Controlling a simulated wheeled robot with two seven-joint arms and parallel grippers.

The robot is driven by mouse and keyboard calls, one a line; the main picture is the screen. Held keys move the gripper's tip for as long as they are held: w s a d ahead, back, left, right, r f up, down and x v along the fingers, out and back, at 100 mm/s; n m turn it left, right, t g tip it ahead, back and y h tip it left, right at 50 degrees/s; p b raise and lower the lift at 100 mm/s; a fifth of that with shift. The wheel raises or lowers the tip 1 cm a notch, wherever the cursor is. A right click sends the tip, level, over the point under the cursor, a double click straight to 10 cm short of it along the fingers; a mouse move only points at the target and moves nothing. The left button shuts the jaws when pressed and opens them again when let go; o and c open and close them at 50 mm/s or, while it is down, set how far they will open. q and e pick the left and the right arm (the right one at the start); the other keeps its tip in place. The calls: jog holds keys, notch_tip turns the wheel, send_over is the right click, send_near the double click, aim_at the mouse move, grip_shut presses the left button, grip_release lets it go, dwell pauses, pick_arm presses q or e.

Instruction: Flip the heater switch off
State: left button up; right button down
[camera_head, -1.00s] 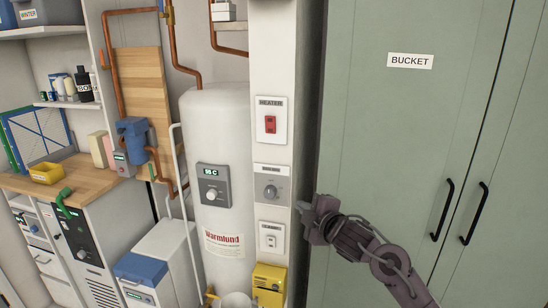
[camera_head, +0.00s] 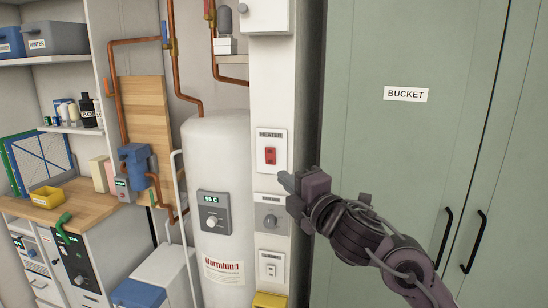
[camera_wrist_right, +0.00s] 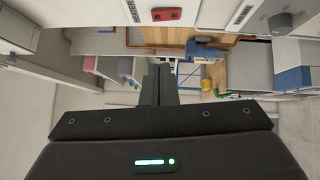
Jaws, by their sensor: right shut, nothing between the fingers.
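The heater switch (camera_head: 270,156) is a red rocker on a white plate labelled HEATER, on the white pillar (camera_head: 277,85). It also shows in the right wrist view as a red switch (camera_wrist_right: 167,14) at the top, turned on its side. My right gripper (camera_head: 284,178) is shut and empty, just below and to the right of the heater plate, in front of the pillar. I cannot tell whether it touches anything. In the right wrist view its shut fingers (camera_wrist_right: 158,78) point away from the camera, below the switch in the picture. My left gripper is not in view.
A white water tank (camera_head: 220,150) stands left of the pillar. A green cabinet (camera_head: 400,170) labelled BUCKET fills the right.

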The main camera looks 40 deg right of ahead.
jog(key=p, duration=0.2)
send_near(267, 151)
jog(key=w+a, duration=0.3)
jog(key=w+d+p, duration=0.2)
jog(key=shift+w+d+r, duration=0.15)
jog(key=shift+w+r, duration=0.1)
jog(key=shift+w, duration=0.05)
jog(key=shift+w+d+f, duration=0.1)
jog(key=shift+w+d, duration=0.15)
jog(key=shift+d, duration=0.2)
jog(key=shift+w+d, duration=0.15)
jog(key=shift+w, duration=0.05)
jog(key=shift+s, duration=0.1)
